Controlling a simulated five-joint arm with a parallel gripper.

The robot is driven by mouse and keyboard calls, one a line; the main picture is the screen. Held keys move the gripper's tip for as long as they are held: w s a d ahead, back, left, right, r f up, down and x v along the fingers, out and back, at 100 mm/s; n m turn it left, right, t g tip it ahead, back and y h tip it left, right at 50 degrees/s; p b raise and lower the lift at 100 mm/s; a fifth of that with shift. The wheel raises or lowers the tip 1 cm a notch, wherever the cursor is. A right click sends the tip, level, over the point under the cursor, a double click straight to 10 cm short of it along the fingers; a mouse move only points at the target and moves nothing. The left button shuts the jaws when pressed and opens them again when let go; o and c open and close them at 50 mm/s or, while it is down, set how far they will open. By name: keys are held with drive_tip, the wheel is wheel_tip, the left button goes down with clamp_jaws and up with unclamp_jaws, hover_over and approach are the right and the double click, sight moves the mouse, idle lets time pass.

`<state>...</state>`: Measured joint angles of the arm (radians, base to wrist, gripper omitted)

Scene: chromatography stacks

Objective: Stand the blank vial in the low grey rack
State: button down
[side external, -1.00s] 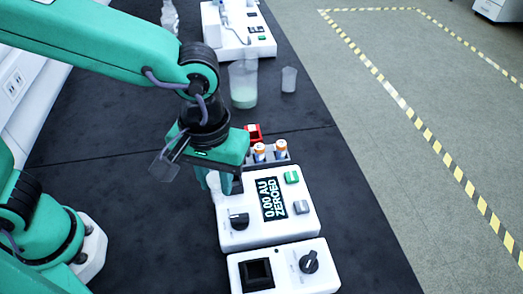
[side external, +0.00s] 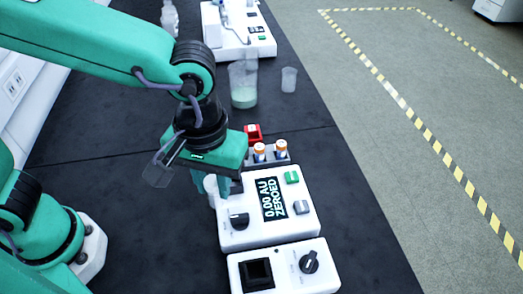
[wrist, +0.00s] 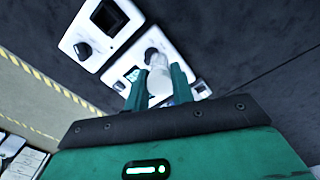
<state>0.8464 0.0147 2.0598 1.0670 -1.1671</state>
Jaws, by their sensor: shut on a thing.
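My gripper (side external: 222,194) is beside the left edge of the white meter, with its fingers pointing down. In the wrist view, my gripper (wrist: 159,82) is shut on a pale, whitish vial (wrist: 159,84). Only part of the vial (side external: 209,184) shows in the side view, beside a green finger. The low grey rack (side external: 281,156) stands behind the meter, to the right of my gripper. The left part of the rack is hidden behind my gripper. I cannot make out the rack in the wrist view.
The white meter (side external: 300,228) reads "0.00 AU ZEROED" and has a dark knob. A second white box (side external: 318,278) with a square well is in front. A red item (side external: 253,132) is behind the rack. A beaker (side external: 243,88) and small cup (side external: 289,79) stand farther back.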

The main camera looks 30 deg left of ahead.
drive_tip(key=w+a+f+n, duration=0.2)
drive_tip(key=w+a+f, duration=0.2)
drive_tip(key=w+a, duration=0.3)
drive_tip(key=w+a+f+n, duration=0.2)
drive_tip(key=w+a+f, duration=0.2)
drive_tip(key=w+a, duration=0.3)
drive_tip(key=shift+w+a+n, duration=0.2)
drive_tip(key=shift+w+n, duration=0.1)
drive_tip(key=shift+f, duration=0.2)
drive_tip(key=shift+f, duration=1.95)
drive_tip(key=shift+f, duration=1.45)
drive_tip(key=c, duration=1.1)
unclamp_jaws()
drive_tip(key=shift+r, duration=0.15)
